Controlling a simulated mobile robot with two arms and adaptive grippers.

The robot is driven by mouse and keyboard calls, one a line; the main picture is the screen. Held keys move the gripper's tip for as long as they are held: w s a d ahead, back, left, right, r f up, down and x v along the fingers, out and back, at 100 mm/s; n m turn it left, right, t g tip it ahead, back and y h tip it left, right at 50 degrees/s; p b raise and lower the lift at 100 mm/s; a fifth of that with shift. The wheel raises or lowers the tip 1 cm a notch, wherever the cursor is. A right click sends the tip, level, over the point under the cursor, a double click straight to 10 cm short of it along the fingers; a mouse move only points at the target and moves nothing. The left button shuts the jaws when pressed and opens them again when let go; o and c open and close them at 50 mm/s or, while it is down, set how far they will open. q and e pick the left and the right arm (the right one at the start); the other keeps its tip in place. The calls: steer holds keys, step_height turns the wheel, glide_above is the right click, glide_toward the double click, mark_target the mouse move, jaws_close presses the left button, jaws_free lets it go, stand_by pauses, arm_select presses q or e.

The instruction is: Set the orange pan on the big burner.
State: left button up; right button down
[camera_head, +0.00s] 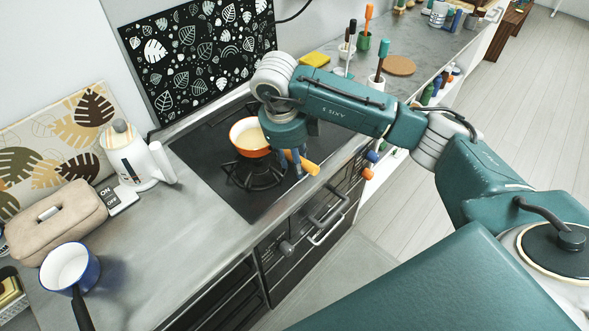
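The orange pan (246,141), with a pale inside and a yellow-orange handle (311,168), is upright over the back part of a black burner grate (254,179) on the dark cooktop. The front of the grate shows uncovered. I cannot tell whether the pan touches the grate or hangs just above it. My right arm reaches in from the right, and my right gripper (294,162) points down with its fingers around the handle, seemingly shut on it. The wrist hides part of the pan and of the cooktop behind it. My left gripper is out of view.
A white kettle (128,157), an ON/OFF sign (117,197), a beige case (58,222) and a blue pot (69,266) stand left of the cooktop. A leaf-patterned panel (203,55) stands behind. Utensil holders stand farther right. The counter just left of the cooktop is clear.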

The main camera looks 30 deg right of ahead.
step_height(320, 180, down, 5)
steer(key=shift+r+p, duration=0.2)
steer(key=shift+p, duration=0.45)
steer(key=shift+a+f+b, duration=0.1)
steer(key=shift+f+b, duration=0.15)
steer(key=shift+b, duration=0.05)
steer(key=c, duration=1.2)
jaws_free()
steer(key=shift+r, duration=0.1)
